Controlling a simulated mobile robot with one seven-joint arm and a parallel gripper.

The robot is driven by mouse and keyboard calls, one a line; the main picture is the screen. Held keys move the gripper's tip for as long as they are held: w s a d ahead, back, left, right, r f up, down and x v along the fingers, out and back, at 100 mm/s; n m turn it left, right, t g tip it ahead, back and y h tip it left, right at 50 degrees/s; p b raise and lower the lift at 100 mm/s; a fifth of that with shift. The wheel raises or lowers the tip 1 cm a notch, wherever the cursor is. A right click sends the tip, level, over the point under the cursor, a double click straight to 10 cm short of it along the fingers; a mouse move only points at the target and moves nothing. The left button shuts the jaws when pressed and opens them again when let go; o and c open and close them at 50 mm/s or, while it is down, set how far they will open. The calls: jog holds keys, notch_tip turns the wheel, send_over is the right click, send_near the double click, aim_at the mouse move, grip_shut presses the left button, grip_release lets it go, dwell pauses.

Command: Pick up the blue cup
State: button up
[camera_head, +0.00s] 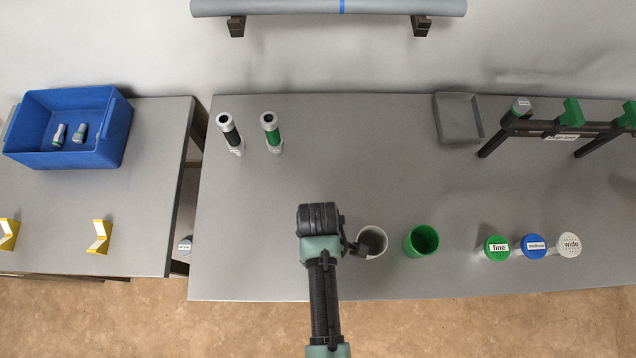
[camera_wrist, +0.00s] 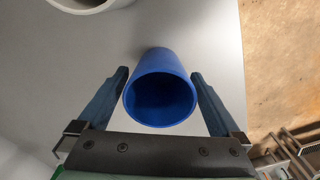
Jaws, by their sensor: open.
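The blue cup (camera_wrist: 160,98) shows in the wrist view, its open mouth facing the camera. My gripper (camera_wrist: 160,74) is open, with one finger on each side of the cup. Narrow gaps seem to show between the fingers and the cup wall, so the jaws are around it but not closed on it. In the head view the blue cup is hidden behind my arm. A white cup (camera_head: 372,243) stands just right of my arm there, partly covered by a dark part of it. Its rim also shows at the top left of the wrist view (camera_wrist: 90,5).
A green cup (camera_head: 421,241) stands right of the white one. Labelled round heads (camera_head: 534,246) lie farther right. Two upright tubes (camera_head: 231,134) stand at the back left, with a grey tray (camera_head: 459,119) and dark rack (camera_head: 555,128) at the back right. The table's middle is clear.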

jog(key=shift+f, duration=0.45)
jog(key=c, duration=1.2)
jog(key=shift+r, duration=0.1)
notch_tip(320, 180, up, 10)
jog(key=shift+w+a+r+m, duration=0.1)
jog(key=shift+w+r+m, duration=0.7)
jog(key=shift+w+m, duration=0.9)
jog(key=shift+w+r+m, duration=0.75)
jog(key=shift+w+m, duration=0.1)
jog(key=shift+m, duration=1.6)
jog(key=shift+w+a+r+m, duration=0.1)
jog(key=shift+w+r+m, duration=0.7)
jog(key=shift+w+m, duration=0.9)
jog(key=shift+s+d+m, duration=0.1)
jog(key=shift+s+m, duration=0.25)
jog(key=shift+s, duration=0.05)
